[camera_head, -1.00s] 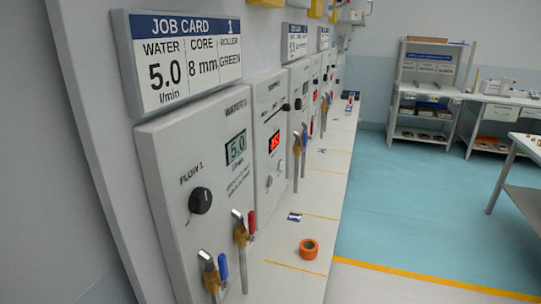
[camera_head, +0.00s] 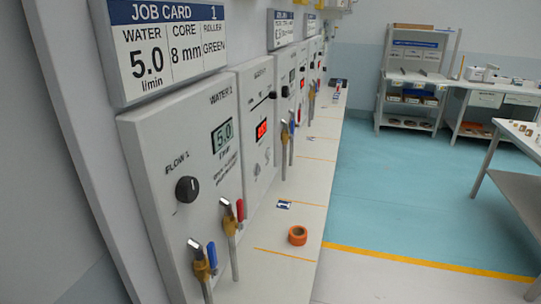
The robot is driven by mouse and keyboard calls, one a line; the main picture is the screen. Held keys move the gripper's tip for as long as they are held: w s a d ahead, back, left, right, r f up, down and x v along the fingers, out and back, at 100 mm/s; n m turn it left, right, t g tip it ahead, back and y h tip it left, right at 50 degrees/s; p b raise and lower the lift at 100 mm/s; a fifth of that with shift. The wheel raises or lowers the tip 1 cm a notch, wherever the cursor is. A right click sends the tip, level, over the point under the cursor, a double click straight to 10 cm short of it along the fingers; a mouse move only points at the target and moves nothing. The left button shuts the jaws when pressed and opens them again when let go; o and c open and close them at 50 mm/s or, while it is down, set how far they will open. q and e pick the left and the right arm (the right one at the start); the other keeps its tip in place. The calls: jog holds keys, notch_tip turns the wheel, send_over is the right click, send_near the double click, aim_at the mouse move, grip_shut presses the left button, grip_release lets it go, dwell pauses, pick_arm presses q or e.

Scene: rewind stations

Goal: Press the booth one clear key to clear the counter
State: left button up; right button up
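Booth one's job card (camera_head: 166,50) reads WATER 5.0 l/min, CORE 8 mm, ROLLER GREEN. Below it is the WATER 1 panel (camera_head: 175,155) with a 5.0 display (camera_head: 222,136) and a black FLOW 1 knob (camera_head: 187,189). Just right of it, a narrow panel (camera_head: 257,95) carries a lit red counter display (camera_head: 262,130), its digits too small to read surely. Small round controls (camera_head: 262,161) sit below that display. I cannot tell which is the clear key. Neither of my grippers is in view.
An orange ring (camera_head: 297,235) lies on the ledge (camera_head: 300,190). Shelves (camera_head: 413,85) and a table (camera_head: 510,185) stand right; the blue floor (camera_head: 400,190) between is open.

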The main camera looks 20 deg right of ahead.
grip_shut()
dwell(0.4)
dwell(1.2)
